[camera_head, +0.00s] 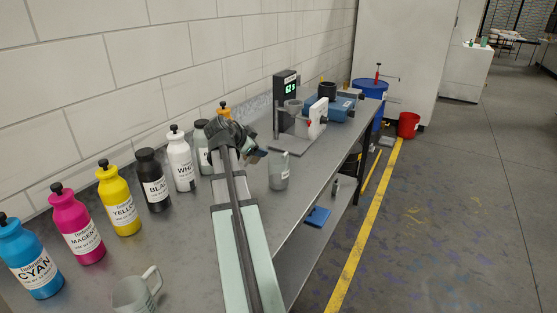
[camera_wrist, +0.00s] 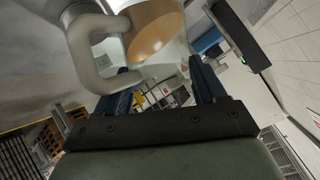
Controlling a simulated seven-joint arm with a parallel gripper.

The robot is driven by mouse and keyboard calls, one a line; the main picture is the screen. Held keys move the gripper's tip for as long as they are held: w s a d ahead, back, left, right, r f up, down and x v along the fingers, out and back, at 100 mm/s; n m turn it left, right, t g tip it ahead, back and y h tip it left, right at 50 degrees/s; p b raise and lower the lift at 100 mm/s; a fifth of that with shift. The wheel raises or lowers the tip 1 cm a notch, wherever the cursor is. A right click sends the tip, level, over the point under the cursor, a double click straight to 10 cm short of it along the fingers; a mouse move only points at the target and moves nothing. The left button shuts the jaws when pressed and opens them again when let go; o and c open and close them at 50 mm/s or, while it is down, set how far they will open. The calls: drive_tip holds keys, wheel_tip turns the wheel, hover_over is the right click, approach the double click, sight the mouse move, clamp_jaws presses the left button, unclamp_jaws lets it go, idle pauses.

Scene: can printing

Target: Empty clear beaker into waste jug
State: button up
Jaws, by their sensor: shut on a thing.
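The clear beaker (camera_head: 279,172), greyish and see-through with a small label, is at the tip of my gripper (camera_head: 261,156), over the bench's front edge. My gripper is shut on it. In the wrist view, a pale vessel (camera_wrist: 90,45) with a loop handle and an amber round surface is close at the fingers (camera_wrist: 163,88); it looks like the same beaker, though its contact is partly hidden. A grey handled jug (camera_head: 133,295) stands at the bottom left of the head view, cut by the frame edge. I cannot tell whether it is the waste jug.
Labelled ink bottles, including cyan (camera_head: 30,262), magenta (camera_head: 77,228) and yellow (camera_head: 119,203), line the wall side. A device with a green display (camera_head: 287,89) and a cup (camera_head: 292,107) stands farther along. A blue drum (camera_head: 371,87) and red bucket (camera_head: 408,125) are beyond the bench.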

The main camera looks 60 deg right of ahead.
drive_tip(key=shift+s+d+r+t, duration=0.1)
drive_tip(key=shift+s+r+t, duration=0.2)
drive_tip(key=shift+s+r, duration=0.15)
drive_tip(key=shift+s+d+r+m, duration=0.1)
drive_tip(key=shift+s+r+m, duration=0.2)
drive_tip(key=shift+r+m, duration=0.1)
drive_tip(key=shift+s+d+r+m+t+y, duration=0.1)
drive_tip(key=shift+s+r+m+t+y, duration=0.25)
drive_tip(key=shift+t, duration=0.35)
drive_tip(key=shift+s+d+r+m+t+y, duration=0.15)
drive_tip(key=shift+s+m+t+y, duration=0.25)
drive_tip(key=shift+t, duration=0.3)
idle(0.6)
drive_tip(key=shift+s+f+m+t, duration=0.15)
drive_tip(key=shift+f+m+t, duration=0.3)
drive_tip(key=shift+f+t, duration=0.15)
idle(0.7)
drive_tip(key=shift+s+d+r+m+t, duration=0.15)
drive_tip(key=shift+s+m+t, duration=0.2)
drive_tip(key=shift+t, duration=0.35)
idle(0.8)
drive_tip(key=shift+s+d+r+m+t+y, duration=0.15)
drive_tip(key=shift+s+m+t, duration=0.1)
drive_tip(key=shift+s, duration=0.2)
drive_tip(key=shift+s+f+m+t+y, duration=0.1)
drive_tip(key=shift+s+m+t, duration=0.15)
drive_tip(key=shift+s, duration=0.15)
idle(0.6)
